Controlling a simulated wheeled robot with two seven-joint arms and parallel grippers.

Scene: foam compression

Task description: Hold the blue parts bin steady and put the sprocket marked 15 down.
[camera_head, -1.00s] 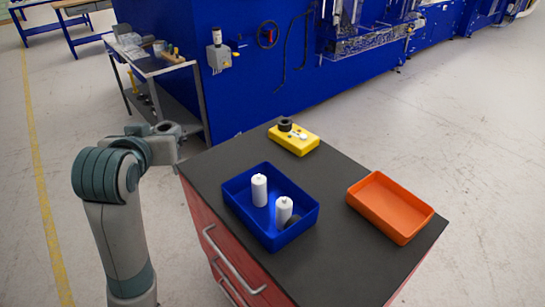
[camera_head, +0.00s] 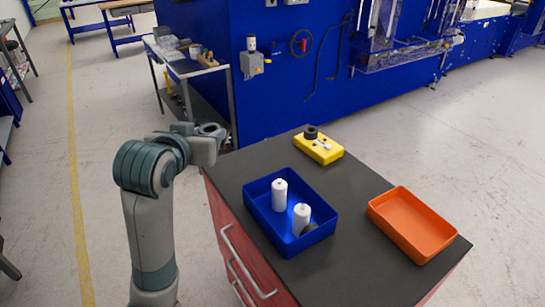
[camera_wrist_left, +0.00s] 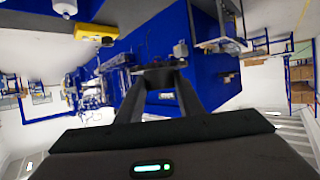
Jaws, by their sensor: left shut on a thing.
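The blue parts bin (camera_head: 262,220) sits on the dark top of the red cabinet. My left gripper (camera_head: 214,134) is beyond the cabinet's left edge, apart from the bin. It is shut on a small dark ring-like piece (camera_head: 208,128), which looks like a sprocket; no number can be read. In the left wrist view the fingers close on a dark piece (camera_wrist_left: 163,77). My right gripper is out of view.
A yellow box (camera_head: 320,150) with a dark round piece on top stands at the back of the cabinet top (camera_head: 345,265). An orange tray (camera_head: 412,225) is at the right. Bare top lies between bin and tray. A blue machine (camera_head: 300,80) and side table (camera_head: 190,65) stand behind.

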